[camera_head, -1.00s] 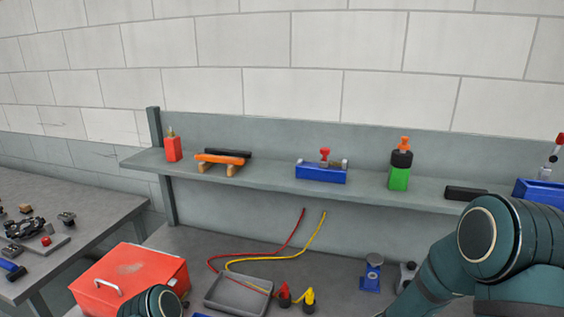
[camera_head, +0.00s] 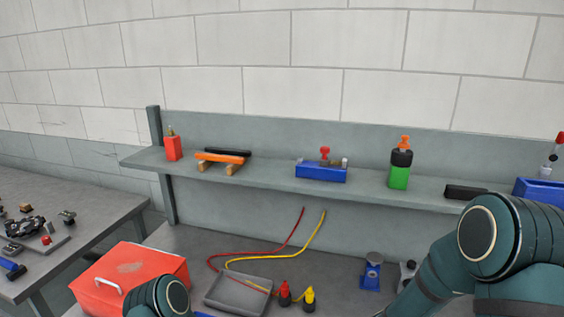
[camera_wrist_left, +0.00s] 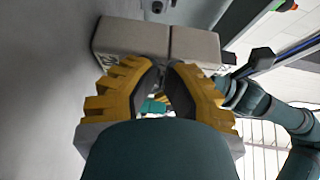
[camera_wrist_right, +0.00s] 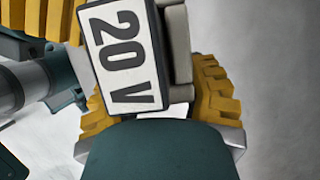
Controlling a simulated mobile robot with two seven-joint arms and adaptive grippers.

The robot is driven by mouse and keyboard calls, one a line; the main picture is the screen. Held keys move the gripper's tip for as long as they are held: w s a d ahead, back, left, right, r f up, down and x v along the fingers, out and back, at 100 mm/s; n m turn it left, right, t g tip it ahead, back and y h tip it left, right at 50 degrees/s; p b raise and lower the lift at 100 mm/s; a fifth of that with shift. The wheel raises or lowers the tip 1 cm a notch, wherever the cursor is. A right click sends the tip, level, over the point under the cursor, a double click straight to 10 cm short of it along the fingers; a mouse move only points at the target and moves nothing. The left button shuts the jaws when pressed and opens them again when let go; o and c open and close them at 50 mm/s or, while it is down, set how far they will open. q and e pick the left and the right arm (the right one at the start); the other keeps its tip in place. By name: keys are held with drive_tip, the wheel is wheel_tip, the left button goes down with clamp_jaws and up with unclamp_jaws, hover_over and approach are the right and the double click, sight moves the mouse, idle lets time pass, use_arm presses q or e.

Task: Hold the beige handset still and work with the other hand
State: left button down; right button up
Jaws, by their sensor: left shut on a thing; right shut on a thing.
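The beige handset (camera_wrist_left: 135,38) lies just beyond my left gripper (camera_wrist_left: 165,72) in the left wrist view. It appears as two beige blocks with a dark seam between them. My left gripper is shut on it with yellow fingers. In the right wrist view the beige body (camera_wrist_right: 178,45) carries a dark-framed white plate (camera_wrist_right: 122,52) reading "20 V". My right gripper (camera_wrist_right: 155,105) is shut on this body, its fingers partly hidden behind it. Yellow fingers of my left gripper also show at the upper left there. The head view shows neither gripper nor the handset.
A red toolbox (camera_head: 130,278), grey tray (camera_head: 238,291), red and yellow plugs (camera_head: 297,296) and a blue stand (camera_head: 372,271) are on the bench. The shelf (camera_head: 270,180) holds a blue block (camera_head: 321,173) and green bottle (camera_head: 399,172). A side table (camera_head: 95,208) stands left.

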use_arm(q)
drive_tip(key=shift+r, duration=0.1)
drive_tip(key=shift+w+a, duration=0.1)
drive_tip(key=shift+a, duration=0.2)
drive_tip(key=shift+s+a, duration=0.35)
drive_tip(key=shift+s, duration=0.6)
drive_tip(key=shift+s+a, duration=0.35)
drive_tip(key=shift+s, duration=0.6)
drive_tip(key=shift+s+a, duration=0.35)
drive_tip(key=shift+s, duration=0.6)
drive_tip(key=shift+s+f, duration=0.2)
drive_tip(key=shift+f, duration=0.3)
drive_tip(key=shift+s+f, duration=0.2)
drive_tip(key=shift+f, duration=0.45)
drive_tip(key=shift+w+d, duration=0.4)
drive_tip(key=shift+w, duration=0.65)
drive_tip(key=shift+w+d, duration=0.4)
drive_tip(key=shift+w, duration=0.7)
drive_tip(key=shift+w+d, duration=0.4)
drive_tip(key=shift+w, duration=0.65)
drive_tip(key=shift+s+d+r, duration=0.2)
drive_tip(key=shift+d+r, duration=0.1)
drive_tip(key=shift+d, duration=0.3)
